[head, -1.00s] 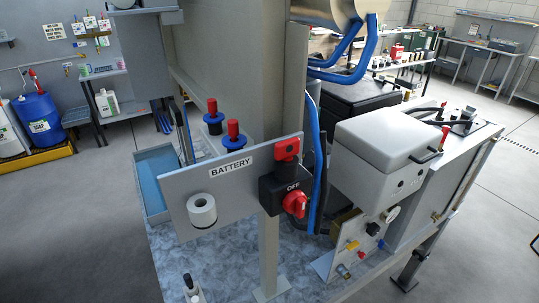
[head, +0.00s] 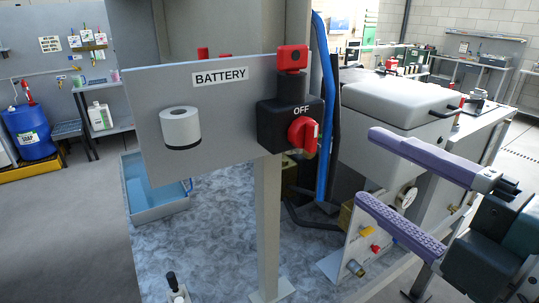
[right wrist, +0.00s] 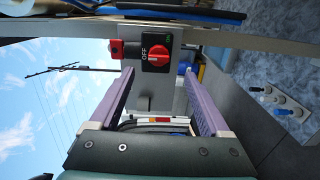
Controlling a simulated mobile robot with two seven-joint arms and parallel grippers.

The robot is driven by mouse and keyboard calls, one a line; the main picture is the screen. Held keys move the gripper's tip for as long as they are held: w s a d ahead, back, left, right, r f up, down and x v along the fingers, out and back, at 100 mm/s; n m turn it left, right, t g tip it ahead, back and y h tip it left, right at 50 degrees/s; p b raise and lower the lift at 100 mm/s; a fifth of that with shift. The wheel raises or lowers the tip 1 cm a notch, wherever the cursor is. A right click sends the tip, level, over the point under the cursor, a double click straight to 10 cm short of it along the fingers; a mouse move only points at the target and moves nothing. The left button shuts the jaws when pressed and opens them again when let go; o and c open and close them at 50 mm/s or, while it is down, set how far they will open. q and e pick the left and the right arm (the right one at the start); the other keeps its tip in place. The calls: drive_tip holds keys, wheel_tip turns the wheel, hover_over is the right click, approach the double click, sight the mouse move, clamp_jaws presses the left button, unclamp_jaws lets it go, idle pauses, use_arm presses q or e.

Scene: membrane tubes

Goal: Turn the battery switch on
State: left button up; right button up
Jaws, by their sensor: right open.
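The battery switch is a black box (head: 275,128) with a red rotary knob (head: 303,133) and the word OFF above it. It sits at the right end of a grey panel labelled BATTERY (head: 220,76). A red block (head: 292,58) tops the switch's upper stem. My right gripper (head: 364,167) is open and empty, its two purple fingers pointing left toward the knob with a gap between. In the right wrist view, the knob (right wrist: 156,58) shows beyond the fingers, between them and turned sideways in the picture. My left gripper is not in view.
A white roll (head: 180,127) sticks out from the panel's left part. Blue and black hoses (head: 325,110) hang just right of the switch. A white lidded box (head: 395,99) stands behind my right gripper. A post (head: 268,225) holds the panel above the mottled bench top (head: 215,250).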

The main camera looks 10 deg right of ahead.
sight(315, 140)
drive_tip(key=shift+n, duration=0.3)
drive_tip(key=p+x, duration=0.1)
drive_tip(key=x, duration=0.3)
drive_tip(key=p+x, duration=0.2)
drive_tip(key=x, duration=0.3)
drive_tip(key=shift+s+a+r, duration=0.1)
drive_tip(key=shift+a+r, duration=0.15)
drive_tip(key=shift+w+a+f, duration=0.1)
drive_tip(key=shift+w+a, duration=0.1)
drive_tip(key=shift+w, duration=0.25)
clamp_jaws()
